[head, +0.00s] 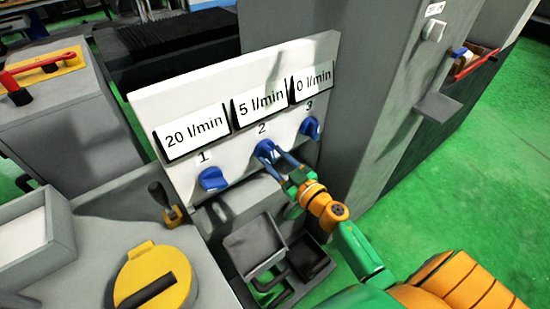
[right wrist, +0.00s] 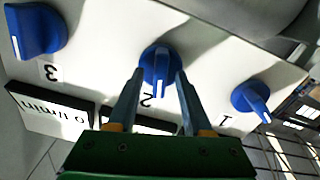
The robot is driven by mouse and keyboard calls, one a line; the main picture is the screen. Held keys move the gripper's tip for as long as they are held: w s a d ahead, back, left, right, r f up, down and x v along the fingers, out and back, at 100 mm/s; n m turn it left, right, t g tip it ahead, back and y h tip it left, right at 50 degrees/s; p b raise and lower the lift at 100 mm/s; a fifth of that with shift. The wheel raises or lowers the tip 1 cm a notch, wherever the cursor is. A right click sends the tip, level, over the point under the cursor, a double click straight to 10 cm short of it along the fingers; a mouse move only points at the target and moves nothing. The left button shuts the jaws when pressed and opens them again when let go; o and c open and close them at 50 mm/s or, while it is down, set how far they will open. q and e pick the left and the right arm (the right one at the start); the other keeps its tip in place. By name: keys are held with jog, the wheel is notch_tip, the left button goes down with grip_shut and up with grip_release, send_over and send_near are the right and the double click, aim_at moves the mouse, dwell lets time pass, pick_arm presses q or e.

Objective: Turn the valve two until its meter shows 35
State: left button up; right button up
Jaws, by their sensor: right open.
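Valve two (head: 264,150) is a blue knob under the label 2 on a white panel (head: 180,95). The meter above it (head: 261,102) reads 5 l/min. My right gripper (head: 278,157) is at valve two. In the right wrist view valve two (right wrist: 160,60) lies between and just beyond the tips of the open gripper (right wrist: 158,78), one finger on each side of its grip; I cannot tell whether they touch it. My left gripper is not in view.
Valve one (head: 212,179) is left of valve two, under a meter (head: 192,130) reading 20 l/min. Valve three (head: 310,127) is to the right, under a meter (head: 312,82) reading 0 l/min. A grey open box (head: 257,245) is below the panel. A grey cabinet (head: 375,100) stands right of it.

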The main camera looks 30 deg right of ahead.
jog(key=shift+s, duration=0.1)
grip_shut()
jog(key=n, duration=0.4)
jog(key=shift+n, duration=0.3)
jog(key=n, duration=0.4)
jog(key=shift+a+f+n+b, duration=0.1)
jog(key=shift+n+b, duration=0.2)
jog(key=shift+b, duration=0.05)
jog(key=n+b, duration=0.1)
jog(key=n, duration=0.8)
jog(key=shift+b, duration=0.3)
jog(key=shift+n, duration=0.5)
